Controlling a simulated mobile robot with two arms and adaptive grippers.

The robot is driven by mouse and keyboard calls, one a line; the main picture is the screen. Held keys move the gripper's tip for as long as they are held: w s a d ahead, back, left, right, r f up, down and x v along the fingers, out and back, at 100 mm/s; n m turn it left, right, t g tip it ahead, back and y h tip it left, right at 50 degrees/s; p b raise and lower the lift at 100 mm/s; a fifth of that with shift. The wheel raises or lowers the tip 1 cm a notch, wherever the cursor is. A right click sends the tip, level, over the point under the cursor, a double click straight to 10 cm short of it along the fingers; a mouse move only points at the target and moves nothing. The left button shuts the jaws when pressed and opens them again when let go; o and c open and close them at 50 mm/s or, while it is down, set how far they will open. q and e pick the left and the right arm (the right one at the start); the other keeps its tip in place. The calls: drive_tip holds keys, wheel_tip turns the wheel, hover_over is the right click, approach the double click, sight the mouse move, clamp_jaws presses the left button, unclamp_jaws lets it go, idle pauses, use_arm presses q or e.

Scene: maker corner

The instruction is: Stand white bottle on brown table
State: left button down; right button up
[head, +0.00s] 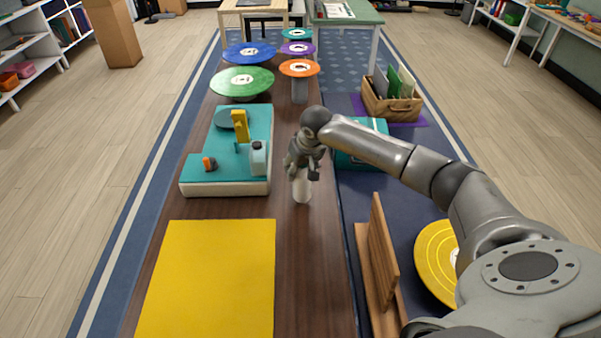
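The white bottle (302,191) is upright over the brown table (305,255), right of the teal-topped block. My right gripper (303,174) comes down on it from above, with its fingers around the bottle's top, and appears shut on it. The fingers hide the upper part of the bottle. Its base is at or very near the tabletop; I cannot tell whether it touches. My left gripper is not in view.
A teal-topped block (225,172) with small items stands left of the bottle. A yellow sheet (210,280) lies nearer me. Round coloured discs (242,82) stand farther back. A wooden stand (380,260) is to the right. Bare tabletop lies in front of the bottle.

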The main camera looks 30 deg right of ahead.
drive_tip(key=shift+f, duration=1.15)
drive_tip(key=shift+f, duration=0.1)
drive_tip(key=o, duration=1.2)
drive_tip(key=shift+s, duration=0.1)
drive_tip(key=v, duration=1.2)
